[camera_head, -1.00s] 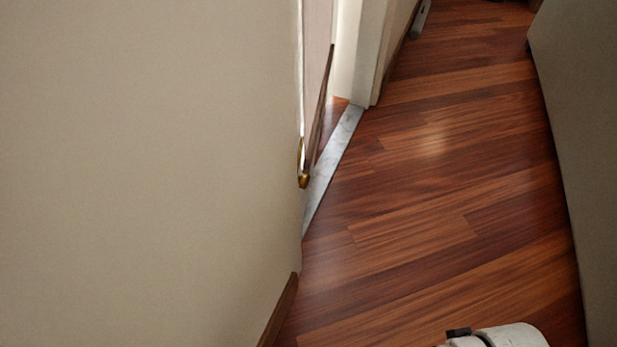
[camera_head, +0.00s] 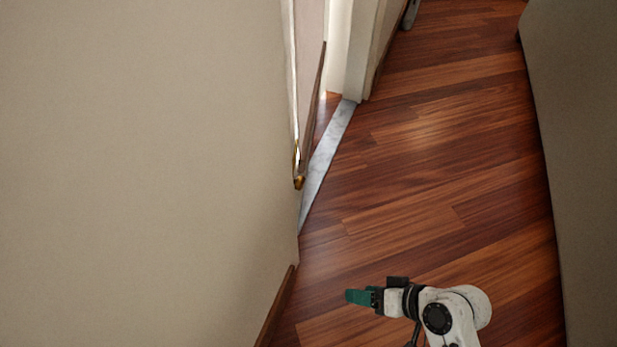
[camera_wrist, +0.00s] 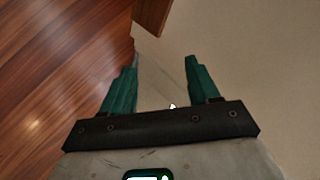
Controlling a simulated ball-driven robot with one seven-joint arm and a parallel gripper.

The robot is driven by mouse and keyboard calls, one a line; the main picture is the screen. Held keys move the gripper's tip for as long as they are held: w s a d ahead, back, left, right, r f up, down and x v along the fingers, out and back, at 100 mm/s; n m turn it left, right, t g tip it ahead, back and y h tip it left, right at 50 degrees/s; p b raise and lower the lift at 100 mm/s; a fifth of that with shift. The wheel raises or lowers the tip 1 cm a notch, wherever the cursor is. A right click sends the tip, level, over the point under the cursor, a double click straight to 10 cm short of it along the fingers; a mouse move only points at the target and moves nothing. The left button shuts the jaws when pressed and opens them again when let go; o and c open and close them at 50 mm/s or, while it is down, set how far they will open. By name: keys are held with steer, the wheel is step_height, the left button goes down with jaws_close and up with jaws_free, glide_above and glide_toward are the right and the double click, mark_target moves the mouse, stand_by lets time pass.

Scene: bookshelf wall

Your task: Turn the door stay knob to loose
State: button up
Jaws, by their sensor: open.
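A small brass fitting (camera_head: 298,183) shows at the edge of the beige wall, beside the door opening. I cannot tell whether it is the door stay knob, and no setting of it can be read. A narrow strip of the door (camera_head: 313,110) shows behind the wall edge. My gripper (camera_head: 358,297) is low in the head view, to the right of and nearer than the fitting, pointing left toward the wall. In the wrist view my gripper (camera_wrist: 160,72) has its two green fingers apart with nothing held between them. The fitting is not visible there.
The beige wall (camera_head: 140,170) fills the left, with a brown skirting board (camera_head: 277,308) at its foot. A pale marble threshold (camera_head: 325,160) crosses the doorway. A grey-beige surface (camera_head: 580,150) bounds the right. The wooden floor (camera_head: 430,190) between is clear.

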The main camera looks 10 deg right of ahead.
steer(key=w+a+r+m+t+y+p, duration=0.4)
steer(key=w+r, duration=0.3)
steer(key=r, duration=0.1)
steer(key=m+t+p, duration=0.2)
steer(key=m+t, duration=0.3)
steer(key=m, duration=0.1)
glide_toward(302, 185)
steer(key=shift+h, duration=0.5)
steer(key=x, duration=0.2)
steer(key=b+x, duration=0.1)
steer(key=x, duration=0.5)
steer(key=shift+a+r, duration=0.3)
